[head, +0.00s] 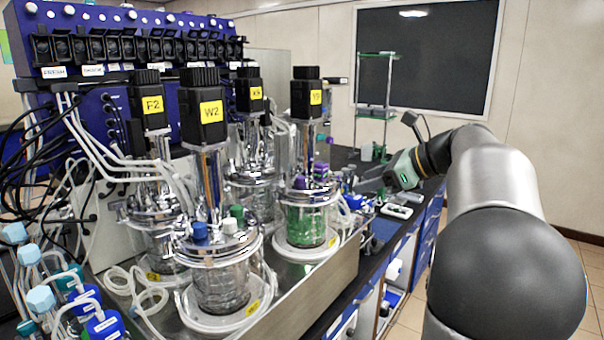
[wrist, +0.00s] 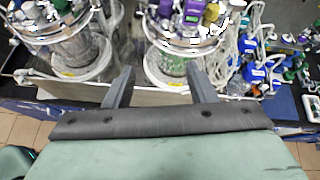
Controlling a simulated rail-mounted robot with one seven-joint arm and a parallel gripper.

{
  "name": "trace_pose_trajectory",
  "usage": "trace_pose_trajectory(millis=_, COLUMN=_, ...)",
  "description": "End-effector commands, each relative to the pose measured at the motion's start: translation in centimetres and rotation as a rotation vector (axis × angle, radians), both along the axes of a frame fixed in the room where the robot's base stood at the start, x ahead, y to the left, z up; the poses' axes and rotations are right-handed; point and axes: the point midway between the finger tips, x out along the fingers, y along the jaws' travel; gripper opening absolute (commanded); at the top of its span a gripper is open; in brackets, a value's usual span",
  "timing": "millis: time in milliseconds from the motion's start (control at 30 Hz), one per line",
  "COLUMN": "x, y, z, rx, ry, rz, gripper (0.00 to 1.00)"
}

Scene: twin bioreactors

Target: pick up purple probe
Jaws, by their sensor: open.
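A purple probe cap (head: 300,183) stands on the lid of the vessel with green liquid (head: 305,225), under the motor with a yellow label. More purple (head: 321,170) shows just behind it. In the wrist view a purple cap (wrist: 193,14) sits on the lid at the top of the picture, with another purple piece to its left; I cannot tell which matches which. My gripper (wrist: 160,80) is open and empty, its two fingers apart in front of the vessel. In the head view my gripper is to the right of the vessel; its fingertips are hard to make out.
Glass vessels with tall black motors (head: 202,105) crowd the metal tray (head: 330,277). Tubes and blue-capped bottles (head: 105,325) fill the left front. Blue fittings (wrist: 253,72) lie to the right in the wrist view. A glass-shelved stand (head: 377,100) is at the back.

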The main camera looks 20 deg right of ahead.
Motion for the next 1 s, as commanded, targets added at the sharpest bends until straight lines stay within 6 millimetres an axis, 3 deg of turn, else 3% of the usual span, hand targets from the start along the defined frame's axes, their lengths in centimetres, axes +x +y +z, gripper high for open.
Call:
trace_pose_trajectory(millis=33, x=0.2, y=-2.1, z=1.6, rx=0.064, ry=-0.011, rz=-0.053, gripper=0.51)
trace_pose_trajectory(millis=100, x=0.2, y=-3.6, z=3.2, rx=0.131, ry=-0.021, rz=-0.096, gripper=0.51)
trace_pose_trajectory(millis=200, x=0.6, y=-4.1, z=3.9, rx=0.175, ry=-0.027, rz=-0.120, gripper=0.51)
trace_pose_trajectory(millis=700, x=8.4, y=0.8, z=0.2, rx=0.178, ry=-0.027, rz=-0.121, gripper=0.51)
trace_pose_trajectory(millis=1000, x=10.0, y=1.8, z=-0.6, rx=0.177, ry=-0.027, rz=-0.121, gripper=0.51)
